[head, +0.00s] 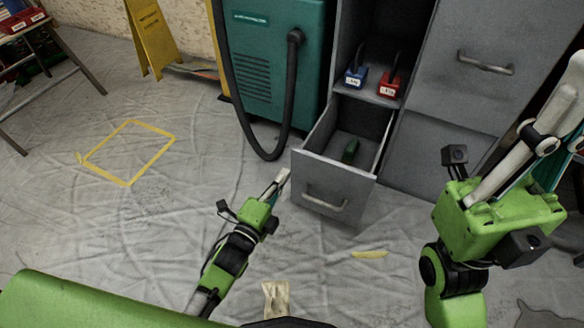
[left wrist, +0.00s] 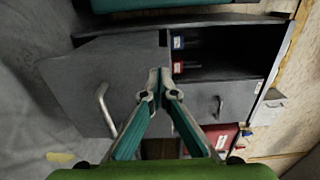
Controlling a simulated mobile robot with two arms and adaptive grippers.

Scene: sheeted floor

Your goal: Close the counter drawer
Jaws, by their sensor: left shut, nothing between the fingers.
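The counter drawer (head: 314,176) is a grey metal drawer low in the grey cabinet, pulled well out. Its handle (head: 325,199) is on the front panel, and a green object (head: 350,151) lies inside. My left gripper (head: 283,176) is shut and empty, just left of the drawer front in the head view; I cannot tell whether it touches. In the left wrist view, its tips (left wrist: 160,92) meet in front of the cabinet, with the drawer front (left wrist: 75,75) and handle (left wrist: 104,108) to the left. My right gripper (head: 568,100) is at the right edge, partly cut off.
A teal machine (head: 270,75) with a black hose (head: 290,90) stands left of the cabinet. A yellow floor sign (head: 152,38) is farther back. The sheeted floor in front is mostly clear.

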